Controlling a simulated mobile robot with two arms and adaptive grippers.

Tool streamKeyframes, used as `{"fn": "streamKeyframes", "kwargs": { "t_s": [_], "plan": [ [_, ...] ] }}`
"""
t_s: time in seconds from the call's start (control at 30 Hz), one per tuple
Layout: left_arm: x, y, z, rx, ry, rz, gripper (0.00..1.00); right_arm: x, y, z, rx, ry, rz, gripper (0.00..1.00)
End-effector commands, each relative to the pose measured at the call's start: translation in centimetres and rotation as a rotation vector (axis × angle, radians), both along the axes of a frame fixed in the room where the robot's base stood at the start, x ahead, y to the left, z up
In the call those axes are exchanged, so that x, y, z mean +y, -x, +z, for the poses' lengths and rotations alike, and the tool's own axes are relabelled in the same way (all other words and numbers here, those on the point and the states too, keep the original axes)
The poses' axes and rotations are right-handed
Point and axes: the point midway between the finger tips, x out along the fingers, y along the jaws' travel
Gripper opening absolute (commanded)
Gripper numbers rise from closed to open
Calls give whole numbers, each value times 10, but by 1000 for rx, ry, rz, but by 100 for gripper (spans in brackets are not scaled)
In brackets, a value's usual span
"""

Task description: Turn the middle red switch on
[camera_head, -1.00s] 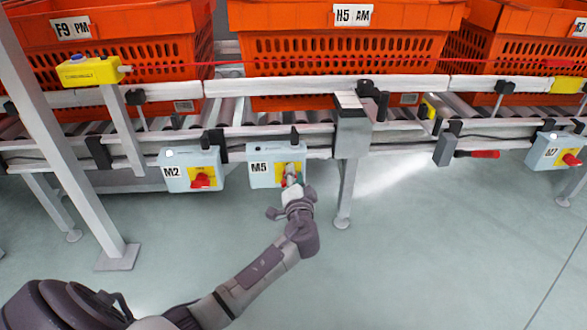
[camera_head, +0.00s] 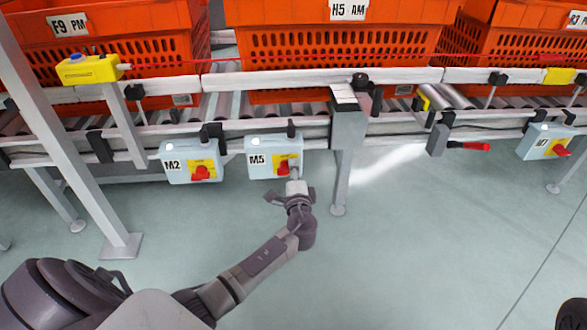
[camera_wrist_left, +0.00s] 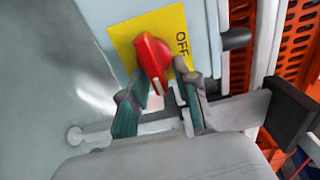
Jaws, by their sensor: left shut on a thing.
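The middle box, labelled M5 (camera_head: 258,161), hangs from the conveyor frame and carries a red switch (camera_head: 284,168) on a yellow plate. My left gripper (camera_head: 294,178) reaches up to this switch from below. In the left wrist view the red switch (camera_wrist_left: 153,57) sits on its yellow plate, tilted a little, with the word OFF beside it on the right. The left gripper (camera_wrist_left: 165,90) has a finger on either side of the knob's lower end and is shut on it. My right gripper is not in view.
Box M2 (camera_head: 176,163) with its red switch hangs to the left, and box M7 (camera_head: 540,142) hangs far right. A grey support leg (camera_head: 344,165) stands just right of the gripper. Orange totes (camera_head: 340,60) stand on the conveyor above. The floor in front is clear.

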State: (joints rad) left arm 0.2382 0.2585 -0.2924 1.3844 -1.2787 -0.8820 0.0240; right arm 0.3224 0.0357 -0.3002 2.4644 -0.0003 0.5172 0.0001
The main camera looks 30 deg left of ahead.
Motion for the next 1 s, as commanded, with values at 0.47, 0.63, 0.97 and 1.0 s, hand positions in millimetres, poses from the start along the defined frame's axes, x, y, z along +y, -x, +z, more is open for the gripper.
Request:
{"fn": "streamKeyframes", "kwargs": {
  "t_s": [0.47,0.63,0.97,1.0],
  "plan": [
    [3,3,-4,13,-7,9,0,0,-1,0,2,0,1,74],
    [2,2,-3,11,-7,8,38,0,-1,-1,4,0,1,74],
    [-7,12,-3,9,-6,2,38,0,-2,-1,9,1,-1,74],
    [-11,17,-3,10,-5,2,38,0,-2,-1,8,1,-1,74]
  ]
}}
